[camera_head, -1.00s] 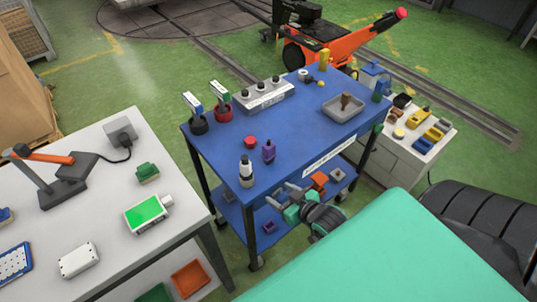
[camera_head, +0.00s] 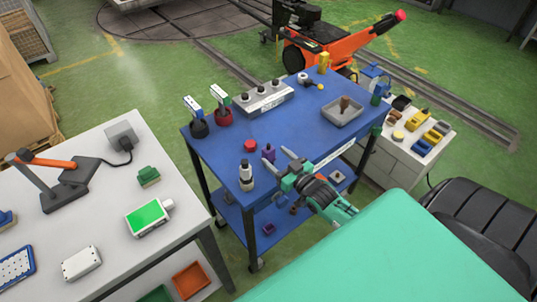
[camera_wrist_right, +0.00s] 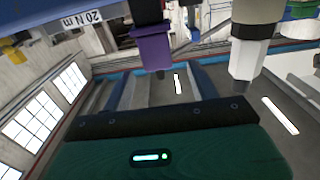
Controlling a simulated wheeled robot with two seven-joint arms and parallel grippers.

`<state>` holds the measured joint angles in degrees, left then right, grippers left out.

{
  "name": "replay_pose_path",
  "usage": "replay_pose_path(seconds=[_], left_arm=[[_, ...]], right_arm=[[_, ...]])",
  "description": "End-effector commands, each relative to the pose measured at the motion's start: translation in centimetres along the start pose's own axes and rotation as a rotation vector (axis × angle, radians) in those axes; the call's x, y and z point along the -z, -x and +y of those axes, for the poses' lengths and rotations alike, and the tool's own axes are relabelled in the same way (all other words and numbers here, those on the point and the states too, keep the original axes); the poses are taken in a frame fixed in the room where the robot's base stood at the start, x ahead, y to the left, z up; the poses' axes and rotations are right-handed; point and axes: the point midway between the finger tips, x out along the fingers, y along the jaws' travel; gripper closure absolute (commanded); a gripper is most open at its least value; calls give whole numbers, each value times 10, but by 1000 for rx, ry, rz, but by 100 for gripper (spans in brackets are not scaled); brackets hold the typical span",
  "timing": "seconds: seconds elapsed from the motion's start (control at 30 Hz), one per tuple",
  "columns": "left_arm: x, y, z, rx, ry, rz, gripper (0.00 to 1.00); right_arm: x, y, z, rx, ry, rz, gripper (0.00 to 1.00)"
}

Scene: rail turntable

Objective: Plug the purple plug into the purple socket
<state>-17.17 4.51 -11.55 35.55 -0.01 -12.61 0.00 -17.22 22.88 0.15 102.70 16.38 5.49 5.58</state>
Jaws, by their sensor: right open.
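The purple plug (camera_head: 268,153) stands upright on the blue cart top (camera_head: 290,123), near its front edge. In the right wrist view the purple plug (camera_wrist_right: 151,47) hangs in from the top, roughly in line with the gap between the fingers. My right gripper (camera_head: 280,169) is open and empty at the cart's front edge, its fingers pointing toward the plug and apart from it. It also shows in the right wrist view (camera_wrist_right: 160,85). A small purple block (camera_head: 268,229), which looks like the purple socket, sits on the cart's lower shelf. My left gripper is out of view.
A white-and-black bottle-like object (camera_head: 246,175) stands left of the plug, and a red cap (camera_head: 250,146) lies just behind it. A switch box (camera_head: 263,97) and a grey tray (camera_head: 343,111) are farther back. The white table (camera_head: 105,215) is at left.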

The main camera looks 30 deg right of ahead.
Motion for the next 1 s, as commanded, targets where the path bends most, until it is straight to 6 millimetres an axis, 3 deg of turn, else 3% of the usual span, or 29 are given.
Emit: replay_pose_path(seconds=[0.37, 0.7, 1.0], left_arm=[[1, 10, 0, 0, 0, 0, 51], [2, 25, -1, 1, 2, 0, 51], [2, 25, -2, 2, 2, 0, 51]], right_arm=[[1, -26, 1, 0, 0, 0, 40], [-2, -64, 2, 0, 0, 0, 40], [-4, -68, 2, 0, 0, -1, 40]])
